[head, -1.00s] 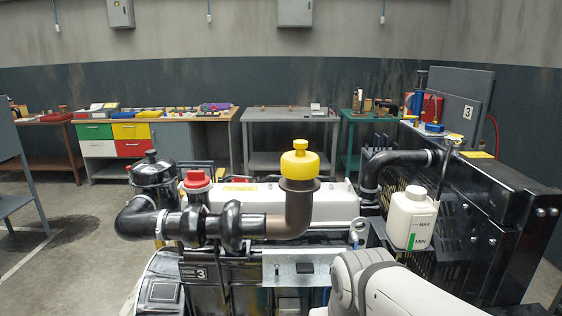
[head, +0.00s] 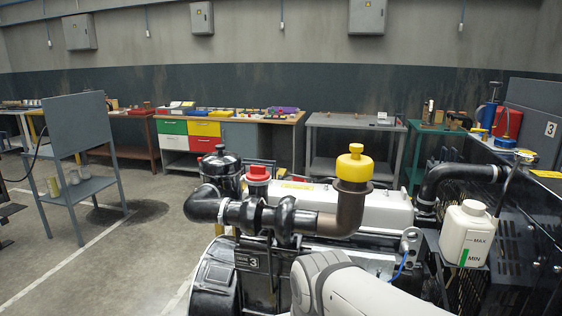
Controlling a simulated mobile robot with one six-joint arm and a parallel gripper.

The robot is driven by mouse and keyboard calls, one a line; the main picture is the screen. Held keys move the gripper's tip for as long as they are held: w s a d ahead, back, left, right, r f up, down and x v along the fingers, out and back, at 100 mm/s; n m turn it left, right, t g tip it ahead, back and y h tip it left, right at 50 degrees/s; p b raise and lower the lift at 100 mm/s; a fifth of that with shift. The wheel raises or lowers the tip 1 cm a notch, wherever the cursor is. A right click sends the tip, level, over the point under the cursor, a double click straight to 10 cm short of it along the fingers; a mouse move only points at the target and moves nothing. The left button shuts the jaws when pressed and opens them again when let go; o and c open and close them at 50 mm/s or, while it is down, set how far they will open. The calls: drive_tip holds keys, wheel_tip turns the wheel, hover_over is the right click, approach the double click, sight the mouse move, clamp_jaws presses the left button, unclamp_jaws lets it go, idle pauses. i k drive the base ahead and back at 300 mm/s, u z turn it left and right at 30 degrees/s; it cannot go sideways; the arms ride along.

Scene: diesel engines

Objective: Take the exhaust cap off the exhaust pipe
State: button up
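The yellow exhaust cap (head: 354,165) sits upright on the open top end of the brown exhaust pipe (head: 347,208), on the near side of the engine. The pipe bends up from the dark piping at its left. A white and grey link of my own arm shows at the bottom centre, below the pipe. My gripper is outside the picture, so its state is hidden. Nothing touches the cap.
A red cap (head: 258,174) and a black canister (head: 220,168) stand left of the pipe. A white coolant bottle (head: 467,232) and a black hose (head: 445,180) are at the right. Workbenches (head: 240,117) line the back wall. Open floor (head: 110,255) lies at the left.

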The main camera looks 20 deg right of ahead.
sight(355, 167)
drive_tip(key=u, duration=0.25)
drive_tip(key=k, duration=1.1)
drive_tip(key=z, duration=0.6)
drive_tip(key=i, duration=1)
